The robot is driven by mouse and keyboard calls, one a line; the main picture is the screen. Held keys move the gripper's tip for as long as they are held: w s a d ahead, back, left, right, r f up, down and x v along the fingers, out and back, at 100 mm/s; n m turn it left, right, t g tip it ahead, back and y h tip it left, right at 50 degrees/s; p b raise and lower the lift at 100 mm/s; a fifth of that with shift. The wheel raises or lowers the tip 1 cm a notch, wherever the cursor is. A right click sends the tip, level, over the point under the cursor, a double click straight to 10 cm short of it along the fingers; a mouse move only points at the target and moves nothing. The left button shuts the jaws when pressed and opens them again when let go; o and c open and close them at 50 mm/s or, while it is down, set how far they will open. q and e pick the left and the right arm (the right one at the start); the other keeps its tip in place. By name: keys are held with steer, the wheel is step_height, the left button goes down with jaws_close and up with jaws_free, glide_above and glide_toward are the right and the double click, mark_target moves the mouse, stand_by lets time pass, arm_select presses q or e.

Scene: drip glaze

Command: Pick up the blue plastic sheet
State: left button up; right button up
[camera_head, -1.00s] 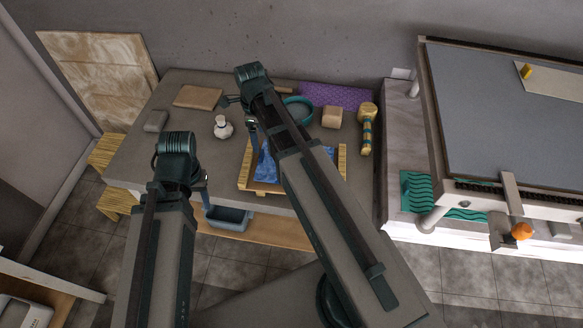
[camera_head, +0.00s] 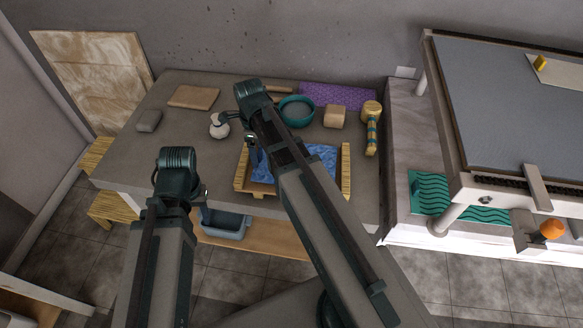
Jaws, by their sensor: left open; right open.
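The blue plastic sheet (camera_head: 320,158) lies crumpled in a tray with pale wooden sides (camera_head: 346,172) at the front of the grey table. My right forearm crosses over the sheet and hides its middle. My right gripper (camera_head: 253,158) points down at the left part of the tray, by the sheet's left end. It is open, and I cannot tell whether it touches the sheet. My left gripper (camera_head: 205,213) is open and empty in front of the table's front edge, left of the tray.
A white round bottle (camera_head: 219,127) stands left of my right wrist. A teal bowl (camera_head: 297,111), a tan block (camera_head: 335,117) and a gold-and-teal tool (camera_head: 371,128) lie behind the tray. A grey-blue bin (camera_head: 226,225) sits below the table. The table's left part is mostly clear.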

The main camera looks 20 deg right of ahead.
steer(key=shift+f, duration=0.5)
arm_select(q)
steer(key=shift+f, duration=0.4)
arm_select(e)
steer(key=shift+r, duration=0.15)
steer(key=shift+c, duration=0.3)
jaws_close()
arm_select(q)
steer(key=shift+r, duration=0.1)
